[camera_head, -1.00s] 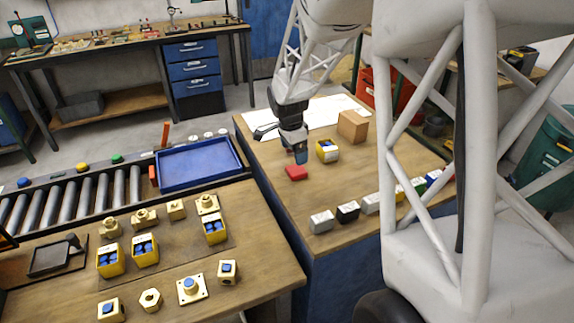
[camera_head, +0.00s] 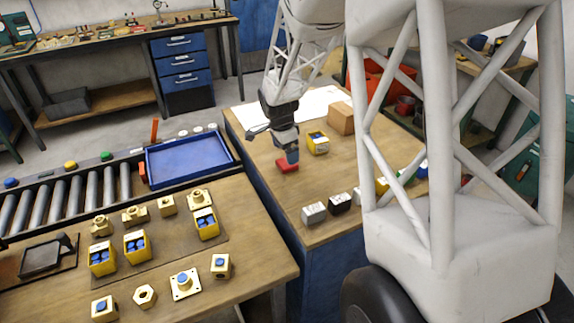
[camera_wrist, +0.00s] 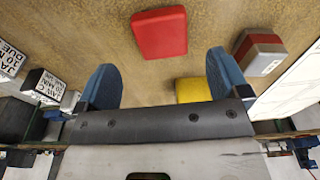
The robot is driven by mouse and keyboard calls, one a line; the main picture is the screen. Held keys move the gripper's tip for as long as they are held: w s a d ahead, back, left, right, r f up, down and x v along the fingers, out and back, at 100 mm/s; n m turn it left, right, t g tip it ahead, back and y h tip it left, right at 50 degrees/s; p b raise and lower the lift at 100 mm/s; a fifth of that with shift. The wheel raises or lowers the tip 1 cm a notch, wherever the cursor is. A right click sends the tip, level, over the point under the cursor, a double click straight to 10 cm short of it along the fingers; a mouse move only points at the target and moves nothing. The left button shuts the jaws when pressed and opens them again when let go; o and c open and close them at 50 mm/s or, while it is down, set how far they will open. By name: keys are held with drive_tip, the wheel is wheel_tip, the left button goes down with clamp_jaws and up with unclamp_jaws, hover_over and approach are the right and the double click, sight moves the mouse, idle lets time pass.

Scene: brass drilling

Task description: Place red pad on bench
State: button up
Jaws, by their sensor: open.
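The red pad (camera_head: 287,167) is a flat block lying on the wooden top of the right-hand bench (camera_head: 268,193), towards its left edge. My gripper (camera_head: 292,157) is just above or beside the pad in the head view, covering part of it. In the wrist view the pad (camera_wrist: 159,32) lies ahead of the open fingers (camera_wrist: 162,80), roughly centred in the space between them. The fingers are blue, spread wide and empty. I cannot tell the exact height of the fingertips above the pad.
A yellow box (camera_head: 318,142) and a cardboard box (camera_head: 341,118) stand behind the pad. A row of labelled blocks (camera_head: 313,212) stands at the bench's front. Bare wood lies between pad and blocks. A blue tray (camera_head: 188,162) and a parts table (camera_head: 240,262) are left.

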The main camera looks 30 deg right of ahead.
drive_tip(key=shift+w+d+f, duration=0.1)
drive_tip(key=shift+d+f, duration=0.05)
drive_tip(key=shift+f, duration=1.15)
drive_tip(key=shift+w+d+f, duration=0.1)
drive_tip(key=shift+d+f, duration=0.05)
drive_tip(key=shift+f, duration=1.15)
drive_tip(key=shift+c, duration=0.4)
drive_tip(key=c, duration=1)
drive_tip(key=shift+r, duration=0.1)
drive_tip(key=shift+r, duration=0.8)
drive_tip(key=shift+s+r, duration=0.15)
drive_tip(key=shift+r, duration=0.8)
drive_tip(key=s+a, duration=0.1)
drive_tip(key=s, duration=0.4)
drive_tip(key=s+a+r, duration=0.1)
drive_tip(key=s, duration=0.4)
drive_tip(key=s+a, duration=0.2)
drive_tip(key=s, duration=0.3)
drive_tip(key=shift+s+r, duration=0.15)
